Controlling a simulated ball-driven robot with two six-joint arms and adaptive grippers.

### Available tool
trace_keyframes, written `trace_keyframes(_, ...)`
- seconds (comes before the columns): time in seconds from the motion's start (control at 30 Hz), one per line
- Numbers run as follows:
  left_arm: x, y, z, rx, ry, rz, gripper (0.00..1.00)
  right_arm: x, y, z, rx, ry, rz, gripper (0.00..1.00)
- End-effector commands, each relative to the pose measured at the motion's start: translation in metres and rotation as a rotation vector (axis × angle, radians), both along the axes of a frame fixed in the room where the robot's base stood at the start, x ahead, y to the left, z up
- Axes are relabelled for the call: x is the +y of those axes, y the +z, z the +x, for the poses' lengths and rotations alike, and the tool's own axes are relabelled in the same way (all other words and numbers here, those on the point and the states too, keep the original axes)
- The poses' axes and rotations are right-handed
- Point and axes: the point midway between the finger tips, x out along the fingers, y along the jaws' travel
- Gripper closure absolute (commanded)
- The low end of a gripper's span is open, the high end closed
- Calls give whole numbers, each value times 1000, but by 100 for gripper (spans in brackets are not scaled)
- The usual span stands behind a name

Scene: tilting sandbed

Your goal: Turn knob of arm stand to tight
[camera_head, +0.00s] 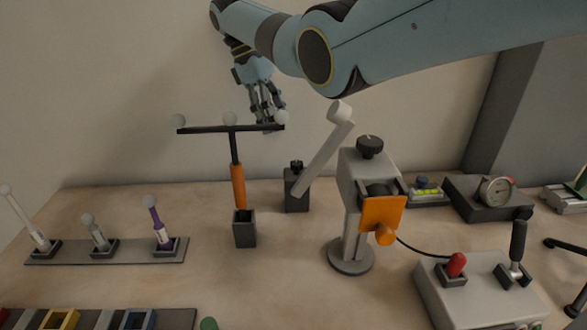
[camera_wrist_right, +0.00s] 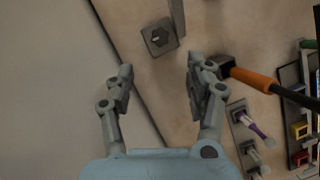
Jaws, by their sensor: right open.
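The arm stand (camera_head: 297,199) is a small dark block at the back middle of the table, with a white rod (camera_head: 323,155) leaning up to the right from it. Its small black knob (camera_head: 297,166) sits on top. In the right wrist view the knob (camera_wrist_right: 159,38) shows from above on the square block, just beyond the fingertips. My right gripper (camera_head: 267,115) hangs pointing down, above and left of the knob, behind the black crossbar. It also shows open and empty in the wrist view (camera_wrist_right: 160,70), apart from the knob. My left gripper is out of view.
A T-shaped stand with an orange grip (camera_head: 238,186) and balls on its crossbar stands in front of my right gripper. A grey post device (camera_head: 351,230) with a black top knob and orange plate stands right. A control box (camera_head: 470,300) is at front right.

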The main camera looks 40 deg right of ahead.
Motion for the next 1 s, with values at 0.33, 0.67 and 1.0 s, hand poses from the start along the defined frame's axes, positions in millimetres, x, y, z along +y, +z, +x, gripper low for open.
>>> trace_keyframes(0.33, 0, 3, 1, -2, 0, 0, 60, -9, -46, -18, 3, -1, -1, 45)
trace_keyframes(0.67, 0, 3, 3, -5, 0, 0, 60, -18, -94, -35, 1, 0, 0, 45)
trace_keyframes(1.0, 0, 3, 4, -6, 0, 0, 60, -19, -101, -37, -1, 0, 0, 45)
